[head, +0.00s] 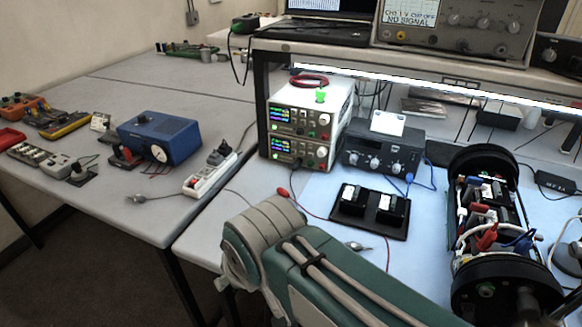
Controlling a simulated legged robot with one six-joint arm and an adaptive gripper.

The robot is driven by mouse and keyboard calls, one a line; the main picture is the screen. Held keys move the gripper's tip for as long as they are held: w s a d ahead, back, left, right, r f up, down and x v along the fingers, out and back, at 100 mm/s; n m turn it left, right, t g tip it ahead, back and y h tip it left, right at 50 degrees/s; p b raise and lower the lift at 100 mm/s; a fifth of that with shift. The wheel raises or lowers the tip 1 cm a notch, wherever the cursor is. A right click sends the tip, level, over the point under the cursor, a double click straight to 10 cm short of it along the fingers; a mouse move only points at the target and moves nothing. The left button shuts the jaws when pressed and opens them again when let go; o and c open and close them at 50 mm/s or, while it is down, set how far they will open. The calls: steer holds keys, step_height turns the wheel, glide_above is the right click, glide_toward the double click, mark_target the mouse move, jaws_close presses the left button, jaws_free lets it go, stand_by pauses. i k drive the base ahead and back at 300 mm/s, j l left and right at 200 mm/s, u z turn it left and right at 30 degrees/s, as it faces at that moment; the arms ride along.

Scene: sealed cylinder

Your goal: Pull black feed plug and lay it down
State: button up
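The opened cylinder (487,158) lies at the right, with black round end caps and electronics between them. A red connector (485,237) and a blue connector (522,241) show inside it, with white cables. I cannot pick out a black feed plug there for certain. A black plug (221,152) sits on the white power strip (209,177) on the left table. My green-grey arm crosses the bottom foreground. Dark and metallic parts at the bottom right, by the near end cap, may be my gripper (543,306). Its fingers are not clear.
A black tray (369,232) with two dark blocks lies mid-bench, left of the cylinder. Stacked power supplies (301,137) and a dark instrument (384,158) stand behind it. A red lead crosses the mat. Bare blue mat (430,215) lies between tray and cylinder.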

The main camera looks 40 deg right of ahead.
mark_target(295, 167)
steer(key=i+j+z, duration=0.1)
steer(key=z, duration=0.4)
steer(key=j+z, duration=0.2)
steer(key=z, duration=0.25)
